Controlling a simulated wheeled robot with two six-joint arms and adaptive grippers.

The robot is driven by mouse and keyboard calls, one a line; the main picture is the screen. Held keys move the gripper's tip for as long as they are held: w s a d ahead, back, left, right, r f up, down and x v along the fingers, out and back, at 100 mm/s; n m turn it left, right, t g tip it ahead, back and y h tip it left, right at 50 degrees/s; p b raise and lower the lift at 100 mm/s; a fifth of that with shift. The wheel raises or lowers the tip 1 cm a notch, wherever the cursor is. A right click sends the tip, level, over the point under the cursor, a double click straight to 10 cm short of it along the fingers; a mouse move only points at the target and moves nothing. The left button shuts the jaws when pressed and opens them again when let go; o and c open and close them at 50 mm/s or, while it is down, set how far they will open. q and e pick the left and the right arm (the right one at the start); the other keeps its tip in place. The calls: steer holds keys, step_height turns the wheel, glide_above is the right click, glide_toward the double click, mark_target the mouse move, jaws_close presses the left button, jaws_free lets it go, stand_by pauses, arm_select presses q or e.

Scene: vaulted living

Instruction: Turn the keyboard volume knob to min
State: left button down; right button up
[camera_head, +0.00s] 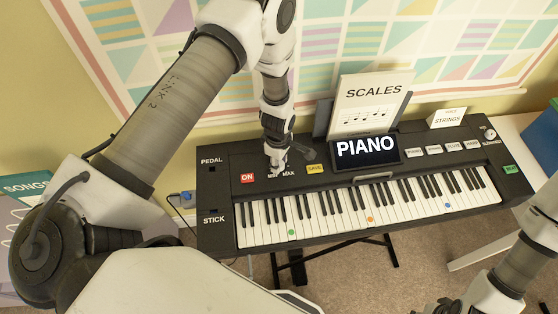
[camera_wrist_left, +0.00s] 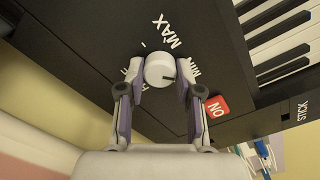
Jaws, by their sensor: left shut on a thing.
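The black keyboard (camera_head: 222,190) stands on a stand, its white keys facing me. In the left wrist view its volume knob (camera_wrist_left: 158,67) is a round light knob with a dark pointer line directed toward the MIN lettering (camera_wrist_left: 195,68). The MAX lettering (camera_wrist_left: 168,33) is on the other side. My left gripper (camera_head: 277,164) comes down onto the panel between the ON button and the CAVEL-like yellow button. In the wrist view my left gripper (camera_wrist_left: 155,75) has its fingers on both sides of the knob, shut on it. My right gripper is not visible; only part of that arm shows at lower right.
A red ON button (camera_head: 247,178) and a yellow button (camera_head: 317,169) flank the knob area. A PIANO display (camera_head: 366,149) and a SCALES sheet (camera_head: 372,103) stand at the back. A STRINGS card (camera_head: 447,117) stands at right.

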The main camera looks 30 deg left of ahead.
arm_select(q)
steer(key=shift+s+f+n, duration=0.1)
steer(key=shift+s+n, duration=0.05)
steer(key=shift+n, duration=0.15)
steer(key=c, duration=0.8)
jaws_free()
steer(key=shift+o, duration=0.2)
steer(key=shift+r, duration=0.35)
step_height(320, 180, up, 11)
steer(key=shift+r, duration=0.2)
